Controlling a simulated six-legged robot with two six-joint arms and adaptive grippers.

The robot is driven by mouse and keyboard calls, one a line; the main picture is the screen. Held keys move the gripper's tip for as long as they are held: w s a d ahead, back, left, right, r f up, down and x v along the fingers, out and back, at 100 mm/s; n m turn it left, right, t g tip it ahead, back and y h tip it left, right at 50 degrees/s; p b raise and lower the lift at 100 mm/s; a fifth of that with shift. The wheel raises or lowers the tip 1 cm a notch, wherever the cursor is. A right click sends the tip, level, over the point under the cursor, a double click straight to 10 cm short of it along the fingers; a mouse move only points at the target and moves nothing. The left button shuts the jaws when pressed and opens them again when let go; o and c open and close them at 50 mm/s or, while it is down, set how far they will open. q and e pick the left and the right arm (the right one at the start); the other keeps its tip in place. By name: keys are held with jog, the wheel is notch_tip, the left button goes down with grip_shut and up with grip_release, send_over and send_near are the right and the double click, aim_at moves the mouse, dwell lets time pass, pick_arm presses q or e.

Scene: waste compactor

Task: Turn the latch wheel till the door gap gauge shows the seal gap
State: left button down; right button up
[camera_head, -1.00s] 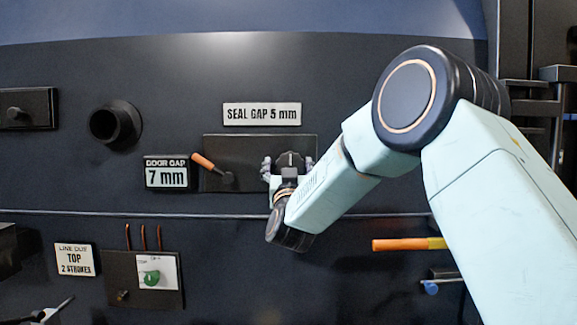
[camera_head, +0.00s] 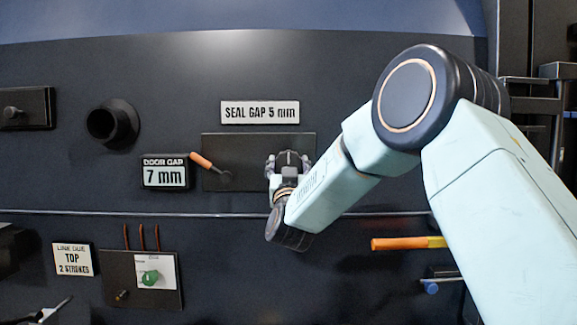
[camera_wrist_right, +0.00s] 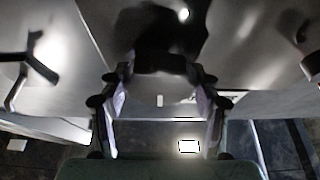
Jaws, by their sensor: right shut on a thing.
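The door gap gauge (camera_head: 165,173) in the head view reads 7 mm. The plate above it to the right (camera_head: 260,113) reads SEAL GAP 5 mm. My right gripper (camera_head: 288,158) is at the right part of a dark panel, shut on the latch wheel, which it mostly hides in the head view. In the right wrist view the dark wheel (camera_wrist_right: 160,62) sits between the two fingers of the right gripper (camera_wrist_right: 160,88). My left gripper is not in view.
An orange-handled lever (camera_head: 202,160) stands left of the wheel on the same panel. An orange and yellow bar (camera_head: 408,243) is below my right arm. A dark round pipe stub (camera_head: 112,124) sticks out at left. A panel with a green knob (camera_head: 150,277) is lower left.

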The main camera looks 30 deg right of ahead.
jog(key=shift+f+m, duration=0.15)
jog(key=shift+m, duration=0.25)
jog(key=m+g+h+b, duration=0.1)
jog(key=m, duration=0.1)
jog(key=m+g+h+b, duration=0.1)
jog(key=m+b, duration=0.1)
jog(key=shift+f+m, duration=0.1)
jog(key=shift+m, duration=0.2)
jog(key=m+g+h+b, duration=0.1)
jog(key=m+g, duration=0.1)
jog(key=m, duration=0.3)
jog(key=shift+b, duration=0.4)
jog(key=m+g, duration=0.1)
jog(key=m, duration=0.2)
jog(key=m+g, duration=0.1)
jog(key=m, duration=0.1)
jog(key=shift+m+h+b, duration=0.3)
jog(key=shift+m, duration=0.1)
jog(key=m+g, duration=0.1)
jog(key=m, duration=0.2)
jog(key=m+g+y, duration=0.1)
jog(key=m, duration=0.1)
jog(key=shift+m+g, duration=0.3)
jog(key=shift+m, duration=0.1)
jog(key=o, duration=1.1)
jog(key=shift+r, duration=0.2)
